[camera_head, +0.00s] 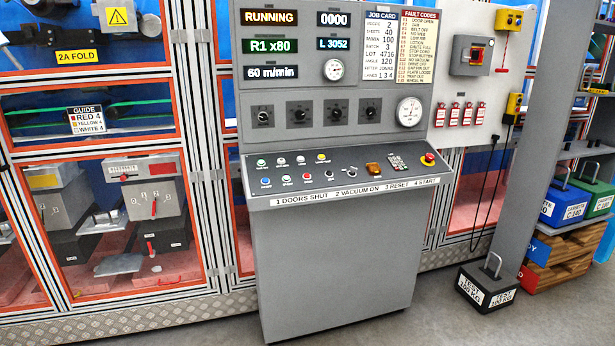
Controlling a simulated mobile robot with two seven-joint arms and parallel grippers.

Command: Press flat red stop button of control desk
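The grey control desk (345,195) stands in the middle of the view, with a sloped button panel. A small red button (307,177) sits in the lower row of the panel, between white buttons; it looks low and flat. Its label is too small to read. A larger red mushroom-shaped button (428,159) on a yellow base is at the panel's right end. A display (270,17) above reads RUNNING. Neither of my grippers is in view, and nothing covers the panel.
Other buttons surround the red one: a blue button (265,182) to the left, a black selector (352,172) and an amber switch (373,168) to the right. A grey column (541,140) and a test weight (487,287) stand right of the desk. Floor shows at front right.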

